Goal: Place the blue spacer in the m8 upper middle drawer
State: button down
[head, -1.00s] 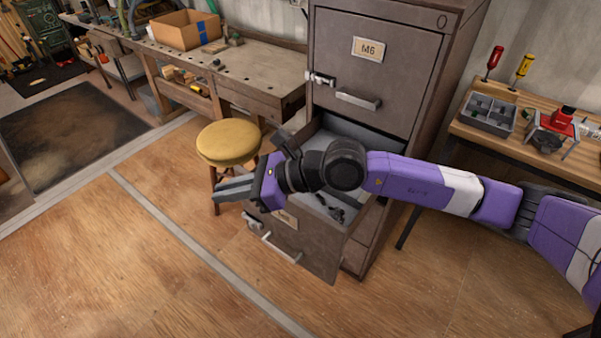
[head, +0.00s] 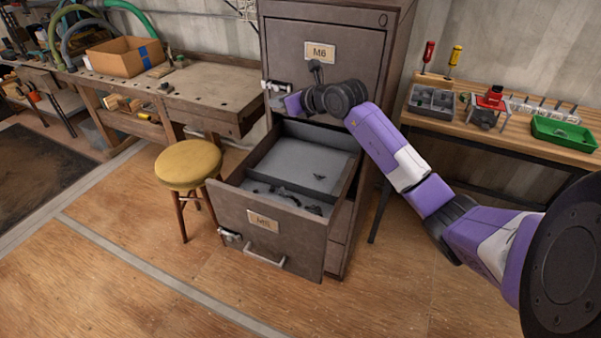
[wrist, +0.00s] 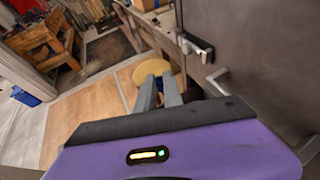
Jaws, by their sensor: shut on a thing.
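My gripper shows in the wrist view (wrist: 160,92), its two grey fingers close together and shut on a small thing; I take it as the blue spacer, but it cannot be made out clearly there. In the head view my wrist is in front of the M6 drawer front, above the open drawer, and the fingers are hidden. The open drawer (head: 264,222) is pulled out below the M6 drawer. Its label is too blurred to read surely. Inside are a grey bottom and several small dark pieces, mostly near the front.
The closed M6 drawer (head: 350,65) has a latch at its left. A yellow-topped stool (head: 188,163) stands left of the open drawer. A workbench (head: 190,95) with a cardboard box is behind it. A table (head: 505,135) with a green tray stands right. The front floor is clear.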

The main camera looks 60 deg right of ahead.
send_over(284, 162)
notch_tip(284, 162, down, 15)
jog(key=shift+d+f, duration=0.1)
jog(key=shift+f+b, duration=0.5)
jog(key=shift+f, duration=1.9)
jog(key=shift+f, duration=0.1)
jog(key=c, duration=1.9)
grip_release()
jog(key=o, duration=0.4)
jog(key=shift+r, duration=0.2)
jog(key=shift+p+v, duration=0.3)
jog(key=shift+v, duration=3.5)
jog(key=shift+f, duration=0.1)
